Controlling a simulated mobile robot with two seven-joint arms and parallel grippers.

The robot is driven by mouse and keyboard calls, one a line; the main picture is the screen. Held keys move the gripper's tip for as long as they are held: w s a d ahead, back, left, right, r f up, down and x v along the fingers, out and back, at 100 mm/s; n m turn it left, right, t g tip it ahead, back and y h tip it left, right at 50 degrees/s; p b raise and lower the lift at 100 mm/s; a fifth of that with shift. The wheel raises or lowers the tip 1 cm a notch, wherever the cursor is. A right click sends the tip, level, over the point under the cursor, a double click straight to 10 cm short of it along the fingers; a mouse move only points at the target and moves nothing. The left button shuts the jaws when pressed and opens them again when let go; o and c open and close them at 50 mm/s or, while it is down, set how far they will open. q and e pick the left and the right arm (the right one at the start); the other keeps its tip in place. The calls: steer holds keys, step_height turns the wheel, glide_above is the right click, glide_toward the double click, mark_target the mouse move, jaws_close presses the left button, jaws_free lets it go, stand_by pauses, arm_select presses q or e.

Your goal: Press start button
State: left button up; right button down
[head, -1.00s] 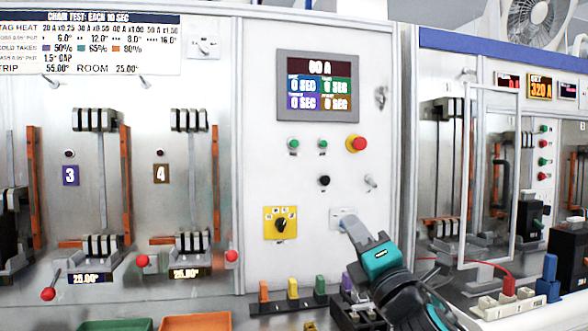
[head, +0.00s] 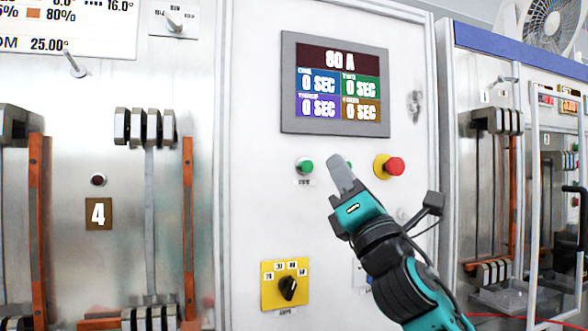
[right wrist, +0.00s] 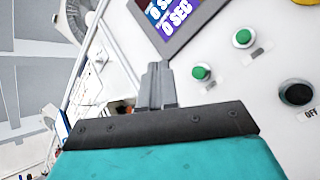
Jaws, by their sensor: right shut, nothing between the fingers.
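The panel's left green button (head: 304,166) sits under the display, with a small label I cannot read. A second green button is mostly hidden behind my right gripper (head: 342,172) in the head view. The right wrist view shows two green buttons, a nearer one (right wrist: 201,73) and a farther one (right wrist: 242,38). My right gripper is shut and empty, its fingers pointing up at the panel between the left green button and the red button. In the right wrist view its fingertips (right wrist: 157,75) are beside the nearer green button; I cannot tell whether they touch the panel.
A red mushroom button (head: 394,166) on a yellow collar is right of the fingers. The display (head: 335,85) reads 80 A and zero seconds. A yellow rotary selector (head: 286,286) is below. A dark round control (right wrist: 296,94) marked OFF shows in the right wrist view.

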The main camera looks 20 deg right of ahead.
mark_target(307, 166)
arm_select(q)
steer(key=shift+s+f, duration=0.2)
steer(key=shift+s, duration=0.25)
arm_select(e)
steer(key=shift+s, duration=0.15)
arm_select(q)
steer(key=shift+w+f+b, duration=0.3)
steer(key=shift+f+b, duration=0.6)
steer(key=shift+b, duration=0.15)
arm_select(e)
steer(key=shift+w+d, duration=0.15)
steer(key=shift+w, duration=2.05)
steer(key=shift+w+d, duration=0.1)
steer(key=shift+w, duration=2.1)
arm_select(q)
steer(key=shift+s+f, duration=0.1)
steer(key=shift+s, duration=0.1)
steer(key=shift+w, duration=0.1)
arm_select(e)
steer(key=shift+w, duration=0.45)
